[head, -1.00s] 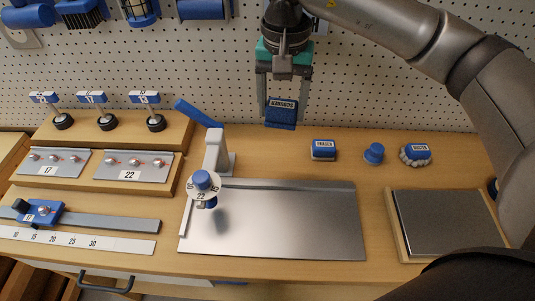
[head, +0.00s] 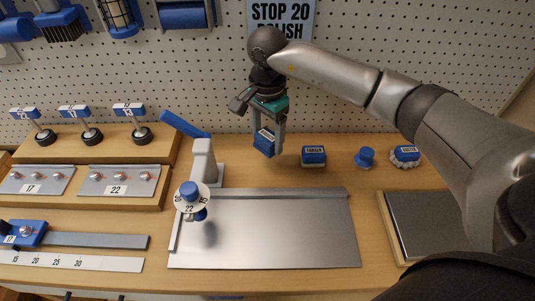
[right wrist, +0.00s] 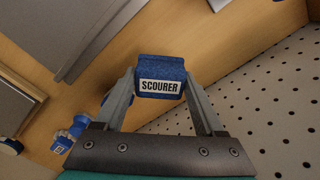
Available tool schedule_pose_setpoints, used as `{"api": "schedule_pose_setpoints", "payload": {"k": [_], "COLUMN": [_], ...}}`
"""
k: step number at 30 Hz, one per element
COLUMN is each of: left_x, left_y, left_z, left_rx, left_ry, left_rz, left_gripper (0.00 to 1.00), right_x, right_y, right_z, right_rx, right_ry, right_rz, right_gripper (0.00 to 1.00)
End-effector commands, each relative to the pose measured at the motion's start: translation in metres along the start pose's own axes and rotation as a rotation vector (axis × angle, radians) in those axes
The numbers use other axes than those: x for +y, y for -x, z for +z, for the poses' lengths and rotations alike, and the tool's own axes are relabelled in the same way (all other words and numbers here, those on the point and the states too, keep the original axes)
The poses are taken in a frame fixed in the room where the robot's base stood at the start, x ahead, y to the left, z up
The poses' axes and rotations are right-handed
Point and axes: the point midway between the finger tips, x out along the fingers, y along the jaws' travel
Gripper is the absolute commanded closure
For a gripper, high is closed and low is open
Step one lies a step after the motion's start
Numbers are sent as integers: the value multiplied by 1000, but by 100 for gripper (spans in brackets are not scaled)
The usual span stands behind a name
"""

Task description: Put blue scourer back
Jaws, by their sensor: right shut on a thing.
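The blue scourer (head: 264,141) is held in my right gripper (head: 267,135), above the back of the bench and in front of the pegboard. In the right wrist view the scourer (right wrist: 161,78) sits between the two fingertips (right wrist: 160,84), its white label reading "SCOURER" facing the camera. It is tilted in the head view. I cannot tell from the head view how high it is above the bench. My left gripper is not in view.
To the right along the back stand a blue labelled block (head: 314,156), a blue knob (head: 365,157) and a blue-topped brush (head: 405,156). A metal plate (head: 270,235) with a blue-handled clamp (head: 190,190) lies in front. A grey pad (head: 430,222) is at right.

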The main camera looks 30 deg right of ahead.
Motion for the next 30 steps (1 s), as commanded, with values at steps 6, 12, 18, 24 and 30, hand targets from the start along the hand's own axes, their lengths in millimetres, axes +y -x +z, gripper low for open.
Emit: {"api": "schedule_pose_setpoints", "payload": {"k": [6, 12, 18, 24, 30], "left_x": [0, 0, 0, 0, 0], "left_y": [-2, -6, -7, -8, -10], "left_z": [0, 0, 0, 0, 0], "left_rx": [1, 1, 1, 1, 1], "left_ry": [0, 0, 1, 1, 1], "left_rz": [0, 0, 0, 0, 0], "left_gripper": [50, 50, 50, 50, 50], "right_x": [0, 0, 0, 0, 0], "right_y": [-19, -46, -60, -60, -62], "right_z": [0, 0, 0, 0, 0], "right_rx": [-1, -2, 0, 0, 0], "right_ry": [0, 0, 1, 1, 1], "right_rz": [-1, 3, -1, -1, -1], "right_gripper": [81, 81, 81, 81, 17]}}
